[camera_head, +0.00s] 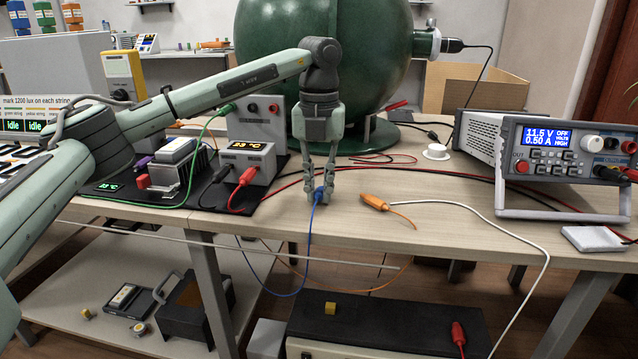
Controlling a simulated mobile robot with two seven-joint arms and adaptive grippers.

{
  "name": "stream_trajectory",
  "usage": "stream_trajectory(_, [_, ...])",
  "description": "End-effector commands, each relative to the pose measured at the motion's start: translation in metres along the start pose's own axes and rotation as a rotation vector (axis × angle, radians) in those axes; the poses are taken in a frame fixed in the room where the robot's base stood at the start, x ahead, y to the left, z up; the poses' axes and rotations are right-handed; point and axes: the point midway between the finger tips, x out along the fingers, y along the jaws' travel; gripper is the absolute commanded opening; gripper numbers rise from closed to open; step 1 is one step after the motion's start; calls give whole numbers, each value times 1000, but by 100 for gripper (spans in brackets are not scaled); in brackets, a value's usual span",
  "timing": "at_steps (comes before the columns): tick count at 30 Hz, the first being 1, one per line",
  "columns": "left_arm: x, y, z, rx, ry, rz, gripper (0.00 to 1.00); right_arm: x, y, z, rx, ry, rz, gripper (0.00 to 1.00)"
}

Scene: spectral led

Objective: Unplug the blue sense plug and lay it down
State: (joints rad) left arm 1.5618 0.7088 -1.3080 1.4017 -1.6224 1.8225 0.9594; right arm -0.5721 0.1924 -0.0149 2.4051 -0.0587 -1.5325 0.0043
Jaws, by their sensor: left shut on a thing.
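My left gripper (319,193) points straight down near the front edge of the wooden table (440,225). Its fingers are shut on the blue sense plug (319,196), which is at or just above the tabletop; I cannot tell whether it touches. A blue cable (308,250) hangs from the plug over the table's front edge. The plug is apart from the small meter box (247,160), which stands to the left with a red plug (246,177) at its front. My right gripper is not in view.
An orange plug (375,202) lies just right of the gripper, with a white cable running off. A power supply (545,150) stands at the right. A large green sphere (375,60) stands behind. A lower shelf (80,290) holds other items.

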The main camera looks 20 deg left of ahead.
Motion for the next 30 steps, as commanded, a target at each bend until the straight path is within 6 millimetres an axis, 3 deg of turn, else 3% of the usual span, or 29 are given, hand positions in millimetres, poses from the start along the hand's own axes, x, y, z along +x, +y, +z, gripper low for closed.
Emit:
stream_trajectory(3, [6,0,0,0,0,0,0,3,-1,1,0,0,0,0])
stream_trajectory(4, [4,0,0,0,-1,0,18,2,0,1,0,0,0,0])
stream_trajectory(9, [4,0,0,0,0,0,38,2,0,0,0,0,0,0])
stream_trajectory(19, [1,0,0,0,0,0,38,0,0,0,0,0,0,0])
stream_trajectory(30, [-28,0,0,0,0,0,38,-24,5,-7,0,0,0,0])
